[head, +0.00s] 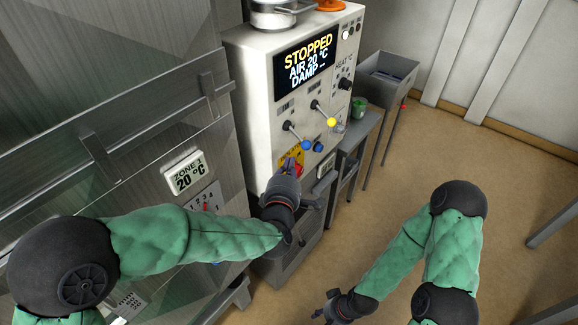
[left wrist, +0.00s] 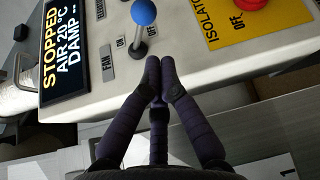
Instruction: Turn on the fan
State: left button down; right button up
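The fan lever has a blue ball knob (left wrist: 143,12), with FAN, ON and OFF labels beside it in the left wrist view. In the head view the blue knob (head: 306,145) angles down and right from its pivot on the pale control box (head: 258,95). My left gripper (left wrist: 160,66) has its fingertips together with nothing between them, close to the lever's base and apart from the knob. In the head view my left gripper (head: 290,166) is in front of the panel, below the lever. My right gripper (head: 328,305) hangs low over the floor; its finger state is unclear.
A lever with a yellow knob (head: 331,122) stands right of the fan lever. A red isolator knob (left wrist: 258,3) sits on a yellow plate. The display (head: 305,62) reads STOPPED, AIR 20 °C, DAMP. A steel cabinet (head: 110,130) stands left. Open floor (head: 500,185) lies right.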

aim_at(299, 137)
pick_arm(q)
jog(key=w, duration=0.7)
jog(key=shift+d+f, duration=0.4)
jog(key=shift+s+d+r+n+g, duration=0.2)
jog(key=shift+d+r+n+g, duration=0.2)
jog(key=shift+n+g, duration=0.3)
jog(key=shift+r, duration=0.15)
jog(key=shift+s+d+r+n+g+h+p, duration=0.1)
jog(key=shift+r+n+g+h+p, duration=0.25)
jog(key=shift+r+n+g+h, duration=0.45)
jog(key=shift+s+d+r+n+g+h+p, duration=0.15)
jog(key=shift+r+n+g+h+p, duration=0.25)
jog(key=shift+n, duration=0.75)
jog(key=shift+s+d+r+n+g+h+p, duration=0.1)
jog(key=shift+r+n+g+h+p, duration=0.25)
jog(key=shift+r+n+g, duration=0.45)
jog(key=shift+r, duration=0.2)
